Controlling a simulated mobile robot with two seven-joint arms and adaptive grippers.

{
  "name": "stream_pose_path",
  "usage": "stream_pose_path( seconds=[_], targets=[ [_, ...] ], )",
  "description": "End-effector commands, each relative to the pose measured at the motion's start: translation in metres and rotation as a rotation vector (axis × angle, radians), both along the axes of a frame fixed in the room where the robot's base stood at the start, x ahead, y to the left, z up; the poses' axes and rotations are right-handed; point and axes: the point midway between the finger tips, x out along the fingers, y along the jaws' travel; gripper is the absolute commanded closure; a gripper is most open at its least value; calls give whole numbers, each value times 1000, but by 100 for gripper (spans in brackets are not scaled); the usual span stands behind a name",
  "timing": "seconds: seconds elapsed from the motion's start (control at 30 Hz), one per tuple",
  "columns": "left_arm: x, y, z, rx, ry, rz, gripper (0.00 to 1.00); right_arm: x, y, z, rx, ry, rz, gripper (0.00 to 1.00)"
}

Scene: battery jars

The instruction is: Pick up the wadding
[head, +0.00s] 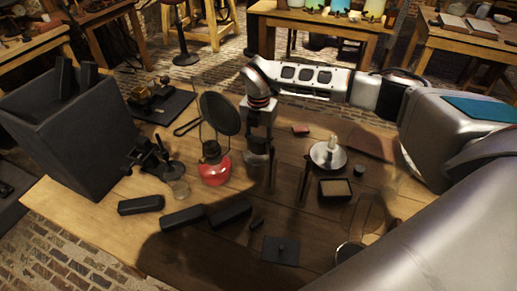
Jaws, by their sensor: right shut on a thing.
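My right arm reaches in from the right, and its right gripper (258,150) points down over the middle of the wooden table, just right of the red lantern. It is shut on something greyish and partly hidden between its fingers. The view is too small and dark to tell for sure whether this is the wadding. I cannot pick out wadding anywhere else on the table. My left gripper is not in view.
The red lantern (215,167) stands close left of the gripper. A white dish with a candle (328,155) and a small tray (335,190) are to its right. Dark blocks (182,218) lie in front. A large dark box (68,135) fills the left side.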

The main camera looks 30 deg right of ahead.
Motion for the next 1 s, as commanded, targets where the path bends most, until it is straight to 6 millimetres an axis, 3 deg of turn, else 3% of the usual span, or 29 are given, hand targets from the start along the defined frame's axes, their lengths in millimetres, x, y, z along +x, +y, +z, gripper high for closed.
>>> stream_pose_path(
  seconds=[0.3,0.53,0.73,1.0],
  targets=[
    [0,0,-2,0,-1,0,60,2,0,85,0,-6,1,81],
    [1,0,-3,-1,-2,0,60,1,0,139,0,-5,1,81],
    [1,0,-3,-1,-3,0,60,0,0,165,0,-1,1,81],
    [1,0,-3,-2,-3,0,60,0,0,173,1,1,1,81]
  ],
)
